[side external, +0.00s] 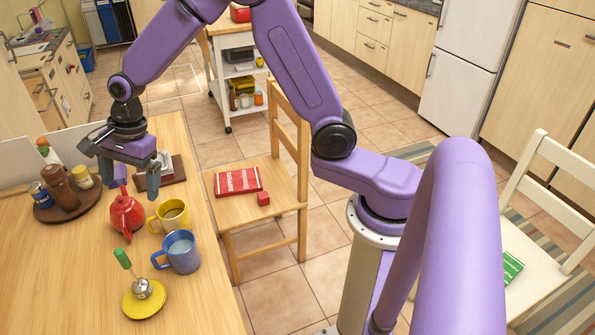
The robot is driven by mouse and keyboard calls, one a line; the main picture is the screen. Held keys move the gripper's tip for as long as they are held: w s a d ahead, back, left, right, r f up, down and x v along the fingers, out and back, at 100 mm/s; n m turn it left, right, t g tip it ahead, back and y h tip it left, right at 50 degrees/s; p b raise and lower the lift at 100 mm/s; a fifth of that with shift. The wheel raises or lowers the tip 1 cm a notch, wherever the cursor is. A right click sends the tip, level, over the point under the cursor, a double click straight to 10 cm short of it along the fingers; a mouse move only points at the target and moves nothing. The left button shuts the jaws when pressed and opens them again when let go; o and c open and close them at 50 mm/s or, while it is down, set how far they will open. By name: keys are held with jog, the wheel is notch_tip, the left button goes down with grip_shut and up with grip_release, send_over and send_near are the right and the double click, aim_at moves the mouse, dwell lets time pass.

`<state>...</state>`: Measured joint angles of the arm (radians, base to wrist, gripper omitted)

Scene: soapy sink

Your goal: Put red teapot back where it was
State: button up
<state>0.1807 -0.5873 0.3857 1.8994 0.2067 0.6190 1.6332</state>
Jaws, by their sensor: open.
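The fingers look apart from the teapot, but the exact gap cannot be told from this one view. A small purple block-like shape shows between the fingers; I cannot tell whether it is part of my gripper.
A yellow mug (172,216) and a blue mug (181,252) stand right of the teapot. A yellow dish (144,300) holds a green-handled tool. A round brown tray (68,208) with several jars is at left. The table's front left is clear. A wooden chair (250,207) stands beside the table.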

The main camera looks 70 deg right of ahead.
jog(key=s+d+r+n, duration=0.1)
jog(key=s+d+n, duration=0.2)
jog(key=s+n, duration=0.6)
jog(key=s+d+r+n+g+h, duration=0.1)
jog(key=s+d+n, duration=0.3)
jog(key=s+n, duration=0.6)
jog(key=s+d+r+n+h, duration=0.1)
jog(key=s+d+r+n, duration=0.1)
jog(key=s+n, duration=0.7)
jog(key=s+d, duration=0.1)
jog(key=s, duration=0.4)
jog(key=shift+d+g, duration=0.2)
jog(key=shift+g, duration=0.2)
